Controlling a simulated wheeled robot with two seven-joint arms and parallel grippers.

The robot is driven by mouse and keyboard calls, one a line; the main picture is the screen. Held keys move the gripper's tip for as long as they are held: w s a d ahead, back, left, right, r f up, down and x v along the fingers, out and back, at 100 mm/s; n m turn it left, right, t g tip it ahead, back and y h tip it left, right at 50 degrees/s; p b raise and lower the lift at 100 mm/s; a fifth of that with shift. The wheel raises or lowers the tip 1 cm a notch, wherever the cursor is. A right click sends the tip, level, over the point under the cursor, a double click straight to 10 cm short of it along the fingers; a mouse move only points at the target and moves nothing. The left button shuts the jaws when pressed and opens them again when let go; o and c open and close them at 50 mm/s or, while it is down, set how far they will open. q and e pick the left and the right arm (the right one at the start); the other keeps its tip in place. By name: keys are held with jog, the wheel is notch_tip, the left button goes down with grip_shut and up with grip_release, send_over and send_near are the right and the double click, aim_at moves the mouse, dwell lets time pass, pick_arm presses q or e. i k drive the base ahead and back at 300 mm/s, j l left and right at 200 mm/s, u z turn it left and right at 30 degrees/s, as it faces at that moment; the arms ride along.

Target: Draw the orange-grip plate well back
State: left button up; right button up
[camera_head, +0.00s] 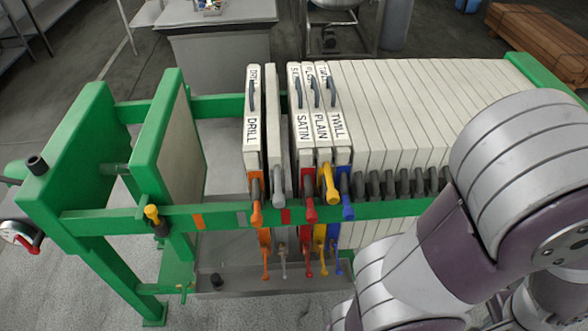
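The orange-grip plate (254,104) is a pale upright plate labelled DRILL, hanging in the green press frame with a dark handle on top. Its orange grip (257,212) sits at the near rail, with an orange tap below. It is the leftmost of the loose plates, with a narrow gap to the grey-grip plate (274,115) on its right. A wide gap lies between it and the green press head (160,130) on its left. My arm fills the lower right; neither gripper shows.
SATIN with a red grip (309,208), PLAIN with a yellow grip (329,184) and TWILL with a blue grip (347,206) stand close together, against the long plate pack (420,105). Orange, grey and red marks sit on the near green rail (215,220).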

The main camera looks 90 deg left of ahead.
aim_at(258, 172)
jog(key=k+u, duration=0.25)
jog(key=u, duration=0.2)
jog(key=k+j+u, duration=0.1)
jog(key=k+u, duration=0.15)
jog(key=u, duration=0.2)
jog(key=k+j+u, duration=0.15)
jog(key=u, duration=0.3)
jog(key=k+j+u, duration=0.25)
jog(key=u, duration=0.25)
jog(key=k+j, duration=0.15)
jog(key=j, duration=0.15)
jog(key=k+j+u, duration=0.1)
jog(key=j, duration=0.25)
jog(key=k+j, duration=0.35)
jog(key=j, duration=0.3)
jog(key=i+l+u, duration=0.4)
jog(key=i+l, duration=0.1)
jog(key=l, duration=0.1)
